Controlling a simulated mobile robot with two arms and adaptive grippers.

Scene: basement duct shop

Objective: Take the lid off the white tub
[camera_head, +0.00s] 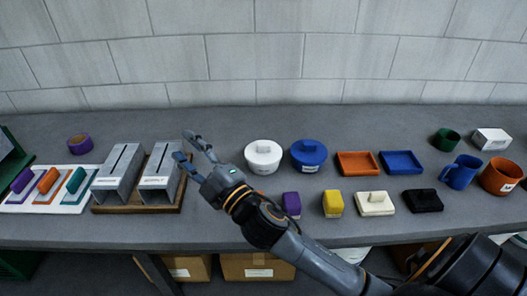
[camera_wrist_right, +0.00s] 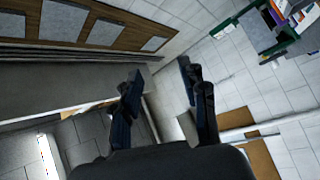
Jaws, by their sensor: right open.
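The white tub (camera_head: 262,160) stands upright on the grey bench, near the middle of the head view. Its white lid (camera_head: 263,148), with a raised knob on top, sits on it. My right gripper (camera_head: 188,145) is open and empty, left of the white tub and apart from it, in front of the right grey metal box. In the right wrist view my right gripper (camera_wrist_right: 166,90) shows its two fingers spread with nothing between them. The tub does not show in that view. My left gripper is not in view.
A blue lidded tub (camera_head: 309,157) stands just right of the white one. Purple (camera_head: 291,205) and yellow (camera_head: 333,204) blocks lie in front. Grey metal boxes (camera_head: 118,175) stand on a wooden base at left. Orange (camera_head: 358,164) and blue (camera_head: 401,163) trays lie to the right.

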